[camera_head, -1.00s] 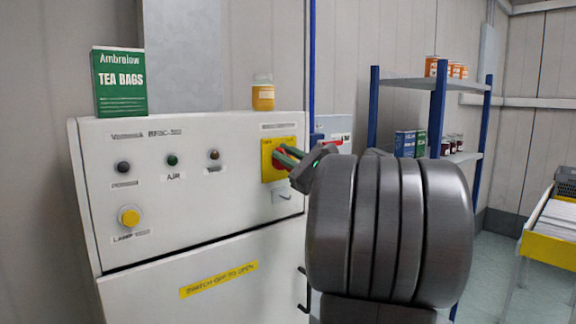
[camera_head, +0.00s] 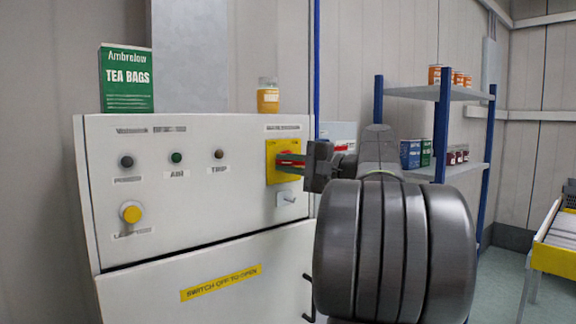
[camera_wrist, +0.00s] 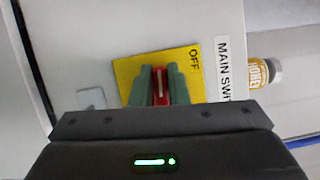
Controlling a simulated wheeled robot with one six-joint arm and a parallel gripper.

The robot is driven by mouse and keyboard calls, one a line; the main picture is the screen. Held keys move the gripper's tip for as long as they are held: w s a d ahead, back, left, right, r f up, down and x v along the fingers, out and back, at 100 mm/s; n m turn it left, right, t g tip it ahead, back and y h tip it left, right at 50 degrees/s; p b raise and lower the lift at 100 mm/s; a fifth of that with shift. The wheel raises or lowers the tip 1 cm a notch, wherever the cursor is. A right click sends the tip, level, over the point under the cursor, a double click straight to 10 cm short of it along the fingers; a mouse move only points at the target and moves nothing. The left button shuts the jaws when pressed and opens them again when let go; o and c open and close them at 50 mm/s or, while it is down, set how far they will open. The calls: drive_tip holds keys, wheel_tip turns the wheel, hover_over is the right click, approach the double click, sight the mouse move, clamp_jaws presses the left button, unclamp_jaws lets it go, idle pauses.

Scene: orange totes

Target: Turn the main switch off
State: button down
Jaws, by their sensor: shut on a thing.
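The main switch is a red handle (camera_wrist: 161,86) on a yellow plate (camera_head: 276,149) at the upper right of the white cabinet front. In the wrist view the plate bears the word OFF, with a MAIN SWITCH label (camera_wrist: 224,68) beside it. My gripper (camera_head: 290,161) is at the switch, its green-grey fingers on both sides of the red handle and shut on it. The wrist view shows the handle between the fingertips (camera_wrist: 160,84). In the head view the fingers lie about level across the plate and hide part of the handle.
The white cabinet (camera_head: 108,232) has small lamps, a yellow button (camera_head: 131,214) and a "SWITCH OFF TO OPEN" label (camera_head: 221,283). A tea bags box (camera_head: 126,80) and a honey jar (camera_head: 268,98) stand on top. A blue-posted shelf (camera_head: 440,110) is at right.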

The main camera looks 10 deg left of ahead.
drive_tip(key=shift+f+n, duration=0.15)
drive_tip(key=shift+n, duration=0.35)
drive_tip(key=c, duration=1.4)
unclamp_jaws()
drive_tip(key=shift+d, duration=0.1)
drive_tip(key=b+v, duration=0.1)
drive_tip(key=v, duration=1.2)
drive_tip(key=shift+d+r, duration=0.2)
drive_tip(key=shift+d, duration=0.1)
drive_tip(key=shift+a, duration=0.1)
